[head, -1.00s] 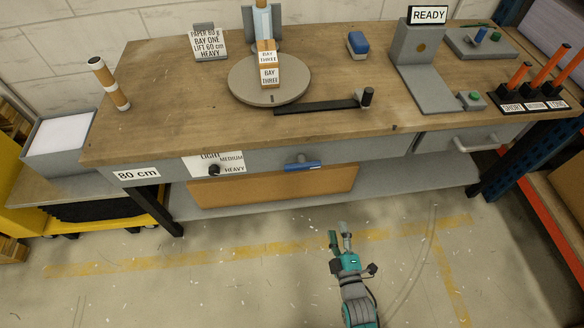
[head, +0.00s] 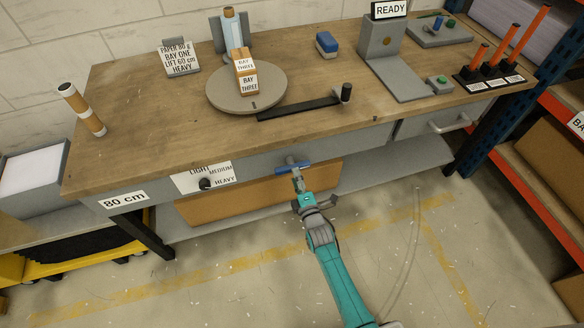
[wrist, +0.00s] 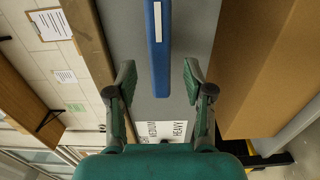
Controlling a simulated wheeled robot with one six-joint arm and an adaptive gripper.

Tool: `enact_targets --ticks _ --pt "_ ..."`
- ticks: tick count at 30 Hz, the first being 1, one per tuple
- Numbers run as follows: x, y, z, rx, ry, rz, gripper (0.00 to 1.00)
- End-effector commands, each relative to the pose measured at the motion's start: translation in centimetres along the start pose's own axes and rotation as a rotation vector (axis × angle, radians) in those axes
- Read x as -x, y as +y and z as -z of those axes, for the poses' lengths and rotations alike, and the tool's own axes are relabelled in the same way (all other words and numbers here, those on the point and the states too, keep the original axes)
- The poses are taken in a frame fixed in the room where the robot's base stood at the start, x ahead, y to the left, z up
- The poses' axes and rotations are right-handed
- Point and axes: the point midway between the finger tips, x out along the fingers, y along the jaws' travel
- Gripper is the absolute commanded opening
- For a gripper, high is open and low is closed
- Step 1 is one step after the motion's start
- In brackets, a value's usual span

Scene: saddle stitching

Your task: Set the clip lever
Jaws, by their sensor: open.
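A blue lever handle (head: 292,167) sticks out from the front face of the bench, right of a dial plate. In the wrist view the blue bar (wrist: 158,45), with a white strip, lies between the lines of my two fingers, with a gap on each side. My gripper (head: 298,179) is open and just in front of the handle; its fingers (wrist: 158,80) also show in the wrist view. I see no contact. The gripper partly hides the handle in the head view.
A black dial knob (head: 205,184) sits on a plate marked light, medium, heavy. A brown panel (head: 240,195) hangs below the bench front. On the wooden benchtop (head: 150,120) are a round turntable (head: 225,100) with boxes, a black bar (head: 300,108) and a READY stand (head: 385,45).

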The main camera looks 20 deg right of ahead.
Motion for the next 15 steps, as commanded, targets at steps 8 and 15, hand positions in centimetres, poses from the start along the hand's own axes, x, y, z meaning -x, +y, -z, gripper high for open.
enact_targets --ticks 8,15 --pt "-3.8 0.0 0.0 -0.001 0.000 0.000 0.52" --pt "-4.9 0.0 0.0 -0.001 0.000 0.000 0.52"
